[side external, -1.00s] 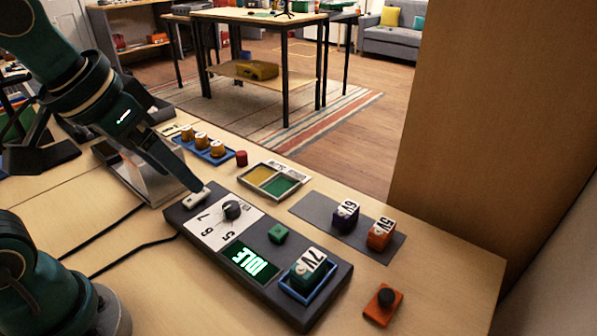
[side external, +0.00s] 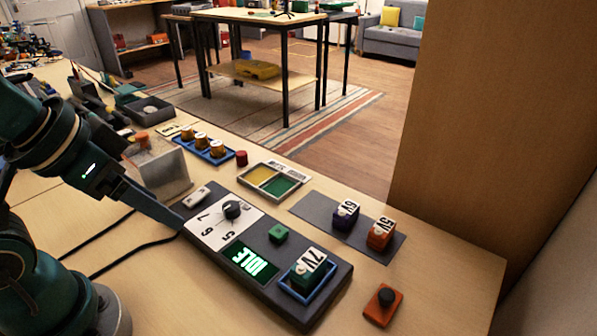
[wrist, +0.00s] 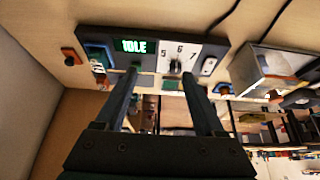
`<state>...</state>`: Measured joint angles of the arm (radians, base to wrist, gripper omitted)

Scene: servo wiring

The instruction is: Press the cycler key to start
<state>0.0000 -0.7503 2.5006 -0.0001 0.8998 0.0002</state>
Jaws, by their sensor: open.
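The cycler is a dark flat box (side external: 318,310) on the bench, with a display (side external: 252,262) lit "IDLE". A black dial knob (side external: 232,209) sits among the numbers 5, 6 and 7. A block marked 7V (side external: 308,268) sits in the blue-rimmed bay. My gripper (wrist: 160,76) is open and empty. In the side view its fingers are at the cycler's left end, apart from the key; the exact height is unclear.
A white switch (side external: 197,197) is at the cycler's left end. Blocks marked 6V (side external: 345,215) and 5V (side external: 381,234) stand on a grey mat. An orange button box (side external: 383,305) is at the right. A yellow and green tray (side external: 272,180) lies behind the cycler.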

